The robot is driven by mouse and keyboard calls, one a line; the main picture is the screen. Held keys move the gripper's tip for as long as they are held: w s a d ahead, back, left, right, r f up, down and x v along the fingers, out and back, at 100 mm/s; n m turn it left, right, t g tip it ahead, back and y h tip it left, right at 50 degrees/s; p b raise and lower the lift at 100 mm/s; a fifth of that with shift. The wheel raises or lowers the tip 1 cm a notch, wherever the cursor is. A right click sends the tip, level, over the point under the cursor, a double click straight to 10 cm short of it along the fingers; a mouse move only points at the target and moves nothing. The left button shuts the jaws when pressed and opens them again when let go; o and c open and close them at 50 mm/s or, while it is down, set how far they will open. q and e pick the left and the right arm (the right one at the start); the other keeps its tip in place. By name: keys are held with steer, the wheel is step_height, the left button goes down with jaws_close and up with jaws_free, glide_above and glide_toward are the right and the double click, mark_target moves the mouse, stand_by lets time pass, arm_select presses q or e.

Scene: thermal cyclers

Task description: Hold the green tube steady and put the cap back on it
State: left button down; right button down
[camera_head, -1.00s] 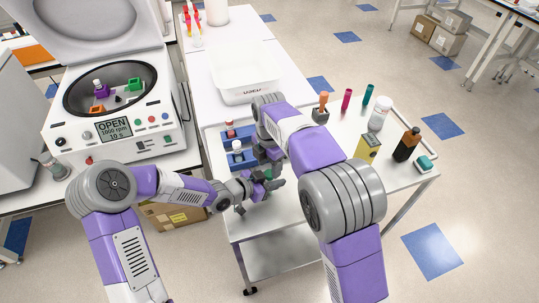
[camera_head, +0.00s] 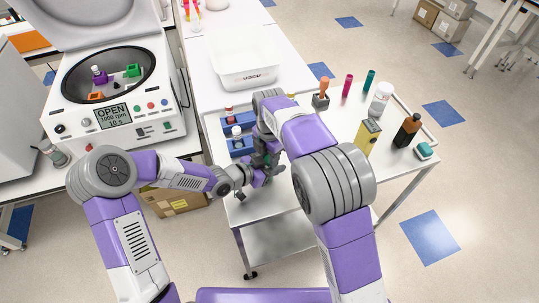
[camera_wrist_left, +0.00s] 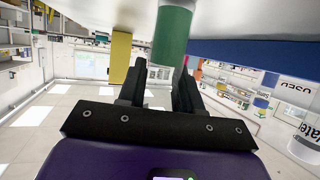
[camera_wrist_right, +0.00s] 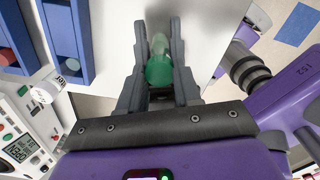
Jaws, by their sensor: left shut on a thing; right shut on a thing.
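In the left wrist view, a green cylinder that I take for the green tube (camera_wrist_left: 172,35) stands between the fingers of my left gripper (camera_wrist_left: 158,82), which are shut on it. Its far end runs out of the top of the picture. My right gripper (camera_wrist_right: 157,50) is shut on a green piece, apparently the cap (camera_wrist_right: 159,73), with a paler rounded part just beyond it. In the head view, my left gripper (camera_head: 252,181) and my right gripper (camera_head: 268,158) are close together over the near side of the cart. The exact contact between cap and tube is hidden.
Blue racks (camera_head: 240,147) with vials stand just left of my right gripper. A white bin (camera_head: 245,72) is behind. A yellow box (camera_head: 368,137), a brown bottle (camera_head: 407,131) and a white bottle (camera_head: 380,98) stand at right. The open centrifuge (camera_head: 115,110) is at left.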

steer(key=shift+m, duration=1.6)
steer(key=c, duration=0.8)
jaws_free()
steer(key=shift+r, duration=2.25)
steer(key=o, duration=0.6)
